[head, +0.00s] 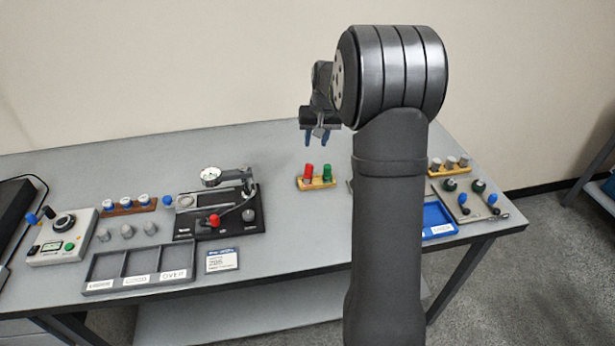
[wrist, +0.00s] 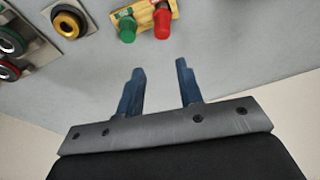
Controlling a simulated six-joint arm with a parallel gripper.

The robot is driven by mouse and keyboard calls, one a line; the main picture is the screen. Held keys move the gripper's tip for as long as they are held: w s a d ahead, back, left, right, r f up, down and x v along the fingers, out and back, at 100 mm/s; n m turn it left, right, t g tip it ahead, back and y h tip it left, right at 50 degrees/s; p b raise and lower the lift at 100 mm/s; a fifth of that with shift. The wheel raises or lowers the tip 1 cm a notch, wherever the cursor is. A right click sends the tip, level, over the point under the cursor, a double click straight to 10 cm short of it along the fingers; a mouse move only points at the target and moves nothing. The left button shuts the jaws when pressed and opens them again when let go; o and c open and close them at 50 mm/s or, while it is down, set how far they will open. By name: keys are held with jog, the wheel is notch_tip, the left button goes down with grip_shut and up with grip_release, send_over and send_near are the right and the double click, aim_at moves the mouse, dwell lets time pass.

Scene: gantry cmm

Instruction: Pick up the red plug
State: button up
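The red plug (head: 308,171) stands upright in a small wooden block (head: 318,184) near the middle of the table, beside a green plug (head: 327,172). In the wrist view the red plug (wrist: 162,22) shows near the top, to the right of the green plug (wrist: 126,26). My gripper (head: 318,142) is above and behind the block, fingers pointing down. In the wrist view its two blue fingers (wrist: 160,70) are apart with nothing between them. The red plug is clear of the fingers.
A dial gauge fixture (head: 222,205) and a three-part grey tray (head: 138,268) stand to the left. A blue tray (head: 438,219) and metal fittings on a plate (head: 468,203) are at the right, partly behind my arm.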

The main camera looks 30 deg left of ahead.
jog(key=m+g+h, duration=0.1)
jog(key=m+g, duration=0.1)
send_near(309, 167)
jog(key=f, duration=0.4)
jog(key=s+f, duration=0.1)
jog(key=f, duration=0.1)
jog(key=shift+a+f, duration=0.25)
jog(key=shift+f, duration=0.05)
jog(key=f, duration=0.5)
jog(key=shift+a, duration=0.4)
jog(key=c, duration=0.7)
jog(key=shift+o, duration=0.2)
jog(key=shift+w+r, duration=0.1)
jog(key=shift+r, duration=0.05)
